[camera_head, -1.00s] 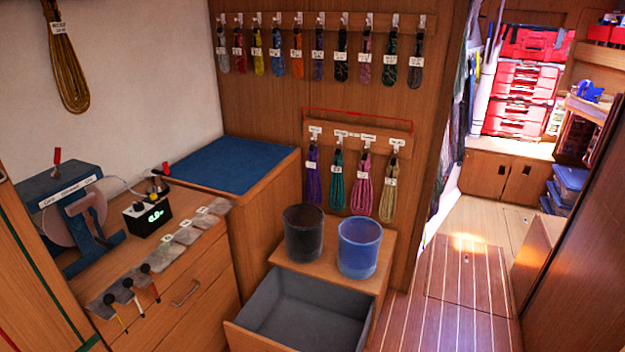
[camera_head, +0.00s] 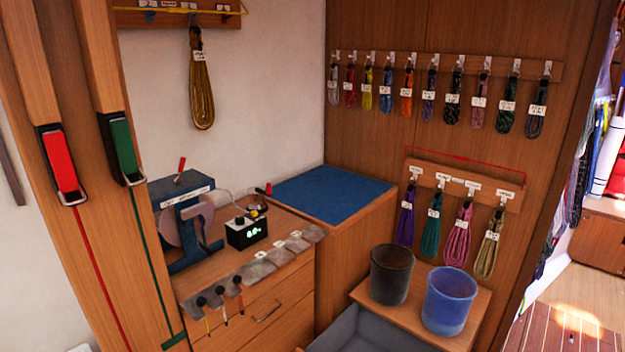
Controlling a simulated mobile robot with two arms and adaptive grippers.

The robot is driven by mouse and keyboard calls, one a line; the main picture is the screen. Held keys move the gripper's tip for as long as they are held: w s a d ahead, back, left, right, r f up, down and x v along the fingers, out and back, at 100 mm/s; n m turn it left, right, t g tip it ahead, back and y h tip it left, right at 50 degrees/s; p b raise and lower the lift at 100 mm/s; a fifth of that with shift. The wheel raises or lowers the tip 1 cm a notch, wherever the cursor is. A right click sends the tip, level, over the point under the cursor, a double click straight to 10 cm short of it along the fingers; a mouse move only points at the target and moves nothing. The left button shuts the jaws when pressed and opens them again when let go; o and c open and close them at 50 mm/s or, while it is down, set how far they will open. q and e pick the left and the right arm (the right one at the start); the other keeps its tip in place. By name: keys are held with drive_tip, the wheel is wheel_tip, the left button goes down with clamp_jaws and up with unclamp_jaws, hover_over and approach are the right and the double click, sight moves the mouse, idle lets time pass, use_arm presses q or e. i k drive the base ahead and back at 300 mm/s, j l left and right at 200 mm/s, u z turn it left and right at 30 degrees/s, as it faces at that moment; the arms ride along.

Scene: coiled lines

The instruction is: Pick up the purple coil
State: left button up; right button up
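The purple coil (camera_head: 405,222) hangs from the leftmost hook of the lower wooden rack (camera_head: 464,184) on the back wall. It has a white tag near its top. Its lower end is close behind the dark bin (camera_head: 391,273). A teal coil (camera_head: 430,233), a pink coil (camera_head: 458,243) and a beige coil (camera_head: 489,253) hang to its right on the same rack. Neither of my grippers is in view.
A blue bin (camera_head: 449,299) stands beside the dark bin above an open grey drawer (camera_head: 372,333). A blue-topped counter (camera_head: 325,194) is left of the purple coil. A workbench (camera_head: 215,273) holds a cutting machine (camera_head: 181,218). Several coils hang on the upper rack (camera_head: 543,68).

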sight(408, 210)
drive_tip(key=i+l+u, duration=0.1)
drive_tip(key=l+u, duration=0.35)
drive_tip(key=i+l+u, duration=0.1)
drive_tip(key=l+u, duration=0.15)
drive_tip(key=u, duration=0.2)
drive_tip(key=l+u, duration=0.45)
drive_tip(key=j, duration=0.1)
